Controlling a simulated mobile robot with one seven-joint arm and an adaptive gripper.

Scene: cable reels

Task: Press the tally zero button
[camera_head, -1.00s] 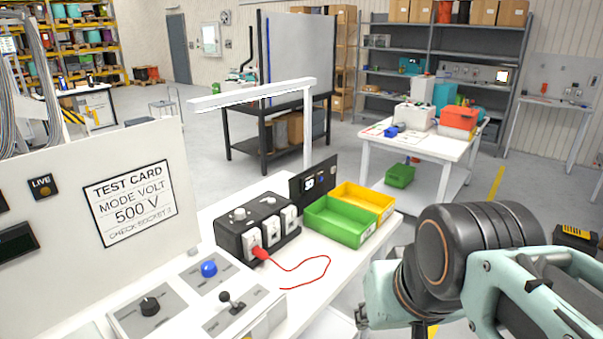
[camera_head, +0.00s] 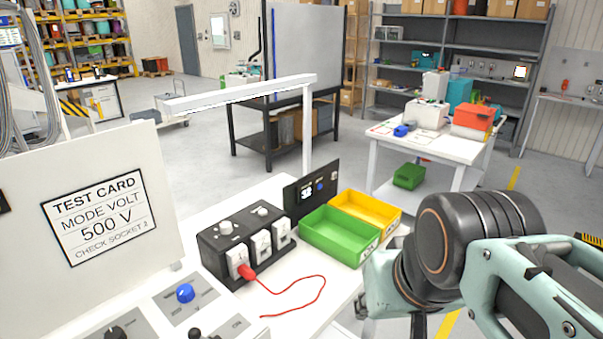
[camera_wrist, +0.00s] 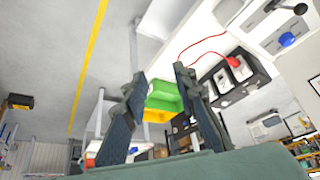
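A small black panel (camera_head: 313,189) with a lit display and a small blue button (camera_head: 320,187) stands at the back of the white bench, behind the bins. A larger blue knob-like button (camera_head: 185,293) sits on a grey control plate at the front; it also shows in the wrist view (camera_wrist: 287,39). I cannot read which one is the tally zero button. My gripper (camera_wrist: 160,72) is open, with nothing between its fingers, and is apart from both buttons. In the head view my arm is at the right and the fingers are hidden.
A black socket box (camera_head: 246,241) with a red plug and cable (camera_head: 295,299) stands mid-bench. Green (camera_head: 340,238) and yellow (camera_head: 366,209) bins are right of it. A white lamp arm (camera_head: 240,94) spans above. A test card board (camera_head: 99,215) stands left.

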